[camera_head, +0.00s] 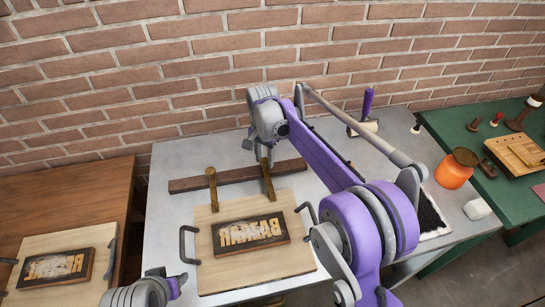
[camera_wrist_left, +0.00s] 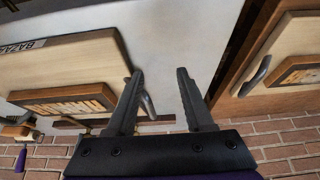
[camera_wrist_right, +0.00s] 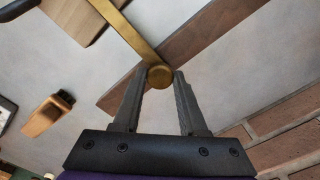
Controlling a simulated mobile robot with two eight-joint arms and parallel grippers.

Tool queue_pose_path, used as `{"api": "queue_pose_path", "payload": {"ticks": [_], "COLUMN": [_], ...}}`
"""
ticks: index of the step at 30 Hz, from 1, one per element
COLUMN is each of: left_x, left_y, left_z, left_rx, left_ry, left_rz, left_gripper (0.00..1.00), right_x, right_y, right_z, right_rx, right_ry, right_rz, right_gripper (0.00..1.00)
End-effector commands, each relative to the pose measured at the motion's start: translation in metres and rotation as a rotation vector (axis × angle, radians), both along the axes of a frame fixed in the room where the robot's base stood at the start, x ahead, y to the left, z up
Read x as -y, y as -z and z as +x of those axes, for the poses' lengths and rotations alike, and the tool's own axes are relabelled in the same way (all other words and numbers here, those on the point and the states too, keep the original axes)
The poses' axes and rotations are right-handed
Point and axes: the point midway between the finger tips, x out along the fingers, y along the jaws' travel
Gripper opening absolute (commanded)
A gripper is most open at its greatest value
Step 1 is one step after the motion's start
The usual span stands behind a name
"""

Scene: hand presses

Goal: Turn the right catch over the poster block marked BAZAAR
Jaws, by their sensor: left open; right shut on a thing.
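The dark-framed poster block (camera_head: 250,234) with pale raised letters lies on a pale wooden board (camera_head: 222,284). The brass right catch (camera_head: 269,183) runs from the dark wooden bar (camera_head: 190,184) toward the board's back edge, its near end short of the block. My right gripper (camera_head: 264,158) is shut on the round brass end of this catch (camera_wrist_right: 130,37), seen between the fingertips in the right wrist view (camera_wrist_right: 160,80). The left catch (camera_head: 212,189) stands to its left. My left gripper (camera_wrist_left: 160,74) is open and empty, near the board's left handle.
Another board with a lettered block (camera_head: 57,268) lies on the brown table at left. On the metal table are a purple-handled roller (camera_head: 366,105), a black tray (camera_head: 432,215) and an orange jar (camera_head: 455,170). A green table (camera_head: 470,135) stands at right. Brick wall rises behind.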

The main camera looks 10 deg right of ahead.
Motion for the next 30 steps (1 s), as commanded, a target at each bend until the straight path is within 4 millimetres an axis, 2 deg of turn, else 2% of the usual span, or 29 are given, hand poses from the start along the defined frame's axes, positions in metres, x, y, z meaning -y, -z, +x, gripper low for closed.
{"api": "queue_pose_path", "payload": {"ticks": [10, 11, 15, 16, 25, 30], "left_x": [0.000, 0.000, 0.000, 0.000, 0.000, 0.000], "left_y": [0.000, 0.000, 0.000, 0.000, 0.000, -0.002], "left_z": [0.000, 0.000, 0.000, 0.000, 0.000, 0.000], "left_rx": [0.000, 0.000, 0.000, 0.000, 0.000, 0.001], "left_ry": [0.000, 0.000, 0.000, 0.000, 0.000, 0.000], "left_rz": [0.000, 0.000, 0.000, 0.000, 0.000, 0.000], "left_gripper": [0.52, 0.52, 0.52, 0.52, 0.52, 0.52], "right_x": [-0.001, -0.001, -0.001, -0.001, -0.001, -0.001], "right_y": [0.000, 0.000, 0.000, 0.000, -0.001, -0.019], "right_z": [0.000, 0.000, 0.000, 0.000, 0.000, 0.000], "right_rx": [0.000, 0.000, 0.000, 0.000, 0.000, 0.000], "right_ry": [0.002, 0.002, 0.001, 0.001, 0.001, 0.000], "right_rz": [0.000, 0.000, 0.000, 0.000, 0.000, 0.000], "right_gripper": [0.00, 0.43, 0.68, 0.72, 0.72, 0.72]}}
